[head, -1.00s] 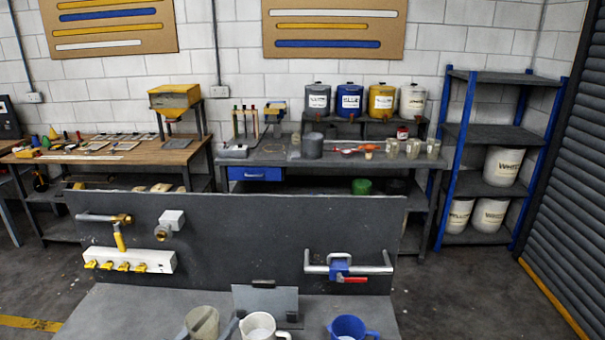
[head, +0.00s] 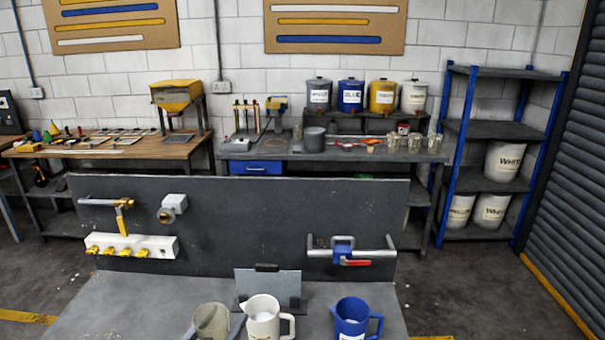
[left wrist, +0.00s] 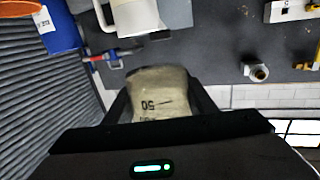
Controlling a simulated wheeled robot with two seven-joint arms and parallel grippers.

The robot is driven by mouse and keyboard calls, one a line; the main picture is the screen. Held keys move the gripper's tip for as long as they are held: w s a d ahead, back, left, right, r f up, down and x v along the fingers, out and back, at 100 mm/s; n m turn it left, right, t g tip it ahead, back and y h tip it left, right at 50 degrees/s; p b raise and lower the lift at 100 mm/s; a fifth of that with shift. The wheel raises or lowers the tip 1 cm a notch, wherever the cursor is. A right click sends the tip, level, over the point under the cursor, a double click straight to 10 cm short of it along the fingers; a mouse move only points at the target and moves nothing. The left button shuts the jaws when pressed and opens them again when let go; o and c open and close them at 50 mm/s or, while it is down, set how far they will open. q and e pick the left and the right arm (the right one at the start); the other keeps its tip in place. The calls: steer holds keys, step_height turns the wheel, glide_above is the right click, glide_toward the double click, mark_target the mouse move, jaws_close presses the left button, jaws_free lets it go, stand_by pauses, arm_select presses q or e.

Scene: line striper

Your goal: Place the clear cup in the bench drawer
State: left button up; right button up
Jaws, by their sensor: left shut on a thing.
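The clear cup (head: 211,318), greyish and see-through, is at the bottom of the head view, just left of a white jug. My left gripper (head: 212,333) is shut on it, one finger on each side. In the left wrist view the cup (left wrist: 160,92) sits between the fingers with a "50" marking showing. I cannot tell whether the cup still touches the near bench. The bench drawer (head: 256,168) has a blue front and sits under the left end of the far grey bench; it looks shut. My right gripper is not in view.
A white jug (head: 264,318) and a blue jug (head: 352,318) stand on the near bench (head: 130,305). A dark upright panel (head: 240,230) with pipes and valves stands between me and the far bench. Several clear cups (head: 414,143) stand on the far bench's right.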

arm_select(q)
steer(key=s+f+n+y+b, duration=0.1)
steer(key=s+f+y+b, duration=0.1)
steer(key=b, duration=0.3)
steer(key=s+a+n+y+b, duration=0.1)
steer(key=s+n+y+b, duration=0.1)
steer(key=b, duration=0.1)
steer(key=shift+a+f+t, duration=0.4)
steer(key=shift+s+a+n+y+b, duration=0.5)
steer(key=shift+a+y+b, duration=0.1)
steer(key=shift+y, duration=0.1)
steer(key=shift+s+f, duration=0.2)
steer(key=s+f, duration=0.3)
steer(key=s, duration=0.6)
steer(key=shift+f, duration=0.15)
